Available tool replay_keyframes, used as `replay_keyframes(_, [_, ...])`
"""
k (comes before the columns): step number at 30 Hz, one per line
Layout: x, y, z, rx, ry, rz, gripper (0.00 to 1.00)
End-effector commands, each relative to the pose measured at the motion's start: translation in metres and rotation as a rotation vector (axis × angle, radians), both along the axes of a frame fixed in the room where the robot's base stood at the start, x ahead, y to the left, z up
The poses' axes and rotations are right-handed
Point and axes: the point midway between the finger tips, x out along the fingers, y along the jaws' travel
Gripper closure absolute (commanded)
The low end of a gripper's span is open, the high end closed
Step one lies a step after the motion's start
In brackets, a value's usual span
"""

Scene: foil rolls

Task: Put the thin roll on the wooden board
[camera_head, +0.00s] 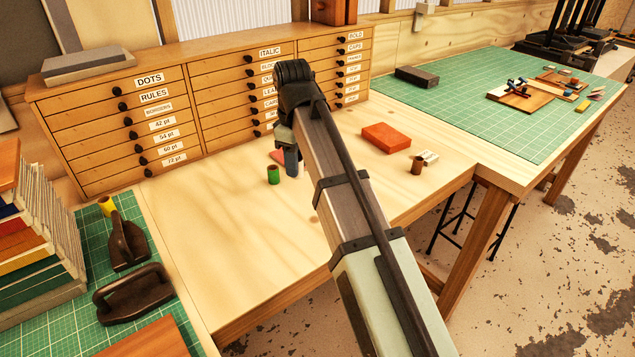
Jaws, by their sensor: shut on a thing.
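My gripper (291,168) hangs over the middle of the pale worktop, partly hidden by my arm. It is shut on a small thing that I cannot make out. A short green roll (273,175) stands upright just left of it. A brown roll (417,166) stands upright on the worktop to the right. A yellow roll (107,206) is on the left green mat. I cannot tell which roll is the thin one. A reddish-brown wooden board (150,340) lies at the bottom left, cut off by the frame. Another wooden board (525,98) is on the right mat.
A red block (386,138) and a small white item (429,157) lie near the brown roll. Dark iron tools (132,293) and books (38,225) stand left. Drawers (200,95) line the back. The worktop's front left is clear.

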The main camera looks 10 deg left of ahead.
Motion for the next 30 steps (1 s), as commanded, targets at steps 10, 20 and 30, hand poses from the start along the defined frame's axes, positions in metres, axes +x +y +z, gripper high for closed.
replay_keyframes(10, [0.042, -0.080, 0.009, 0.003, -0.007, -0.137, 0.94])
replay_keyframes(20, [0.064, -0.111, 0.019, 0.000, 0.000, -0.109, 0.94])
replay_keyframes(30, [0.062, -0.112, -0.018, 0.000, 0.002, -0.084, 0.94])
